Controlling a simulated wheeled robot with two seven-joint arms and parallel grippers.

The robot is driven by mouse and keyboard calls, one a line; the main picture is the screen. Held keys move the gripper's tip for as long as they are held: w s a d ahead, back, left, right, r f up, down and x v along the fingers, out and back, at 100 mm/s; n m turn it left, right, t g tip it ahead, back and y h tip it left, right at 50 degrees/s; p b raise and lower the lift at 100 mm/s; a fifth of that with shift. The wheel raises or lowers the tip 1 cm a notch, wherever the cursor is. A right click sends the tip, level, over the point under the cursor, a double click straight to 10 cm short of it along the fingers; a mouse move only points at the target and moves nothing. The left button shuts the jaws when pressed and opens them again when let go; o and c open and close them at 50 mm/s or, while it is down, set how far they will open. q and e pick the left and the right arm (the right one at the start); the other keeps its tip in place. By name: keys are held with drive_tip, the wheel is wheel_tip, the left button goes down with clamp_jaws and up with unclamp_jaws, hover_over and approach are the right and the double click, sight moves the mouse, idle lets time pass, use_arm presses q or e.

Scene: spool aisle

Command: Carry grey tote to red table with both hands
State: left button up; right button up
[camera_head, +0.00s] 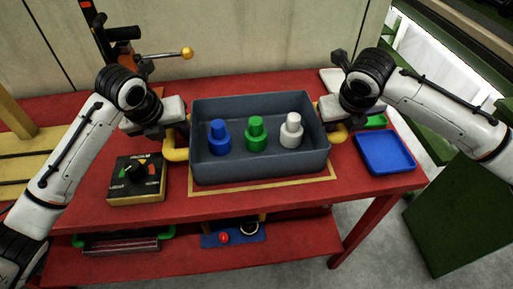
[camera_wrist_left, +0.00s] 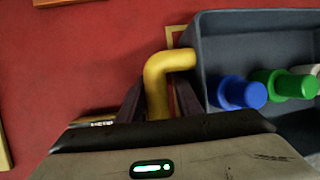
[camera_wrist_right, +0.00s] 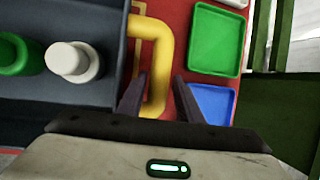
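The grey tote (camera_head: 262,172) is on the red table (camera_head: 300,203), over a yellow outline; whether its base touches is unclear. A blue (camera_head: 219,140), a green (camera_head: 256,137) and a white (camera_head: 291,132) stepped piece stand in it. My left gripper (camera_head: 176,128) is at the tote's left yellow handle (camera_head: 175,154), with a finger on each side of the bar (camera_wrist_left: 156,88). My right gripper (camera_head: 330,122) is likewise around the right yellow handle (camera_head: 338,136), its bar between the fingers (camera_wrist_right: 162,70). Wrist views do not show clearly whether the fingers press on the bars.
A box with a dial (camera_head: 135,182) stands left of the tote. A blue tray (camera_head: 385,153) and a green tray (camera_wrist_right: 214,40) lie right. A lever with an orange knob (camera_head: 187,53) rises behind. A lower shelf holds small items. A green block (camera_head: 460,215) stands right.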

use_arm(q)
drive_tip(key=shift+o, duration=0.4)
drive_tip(key=shift+r, duration=0.15)
use_arm(e)
drive_tip(key=shift+o, duration=0.4)
use_arm(q)
drive_tip(key=v, duration=1.1)
drive_tip(key=shift+s+r, duration=0.15)
drive_tip(key=shift+r, duration=0.15)
drive_tip(key=shift+a+r, duration=0.1)
use_arm(e)
drive_tip(key=shift+s+r, duration=0.1)
drive_tip(key=shift+r, duration=0.15)
use_arm(q)
drive_tip(key=shift+s, duration=0.1)
use_arm(e)
drive_tip(key=v, duration=1.1)
drive_tip(key=shift+s+r, duration=0.15)
drive_tip(key=shift+r, duration=0.15)
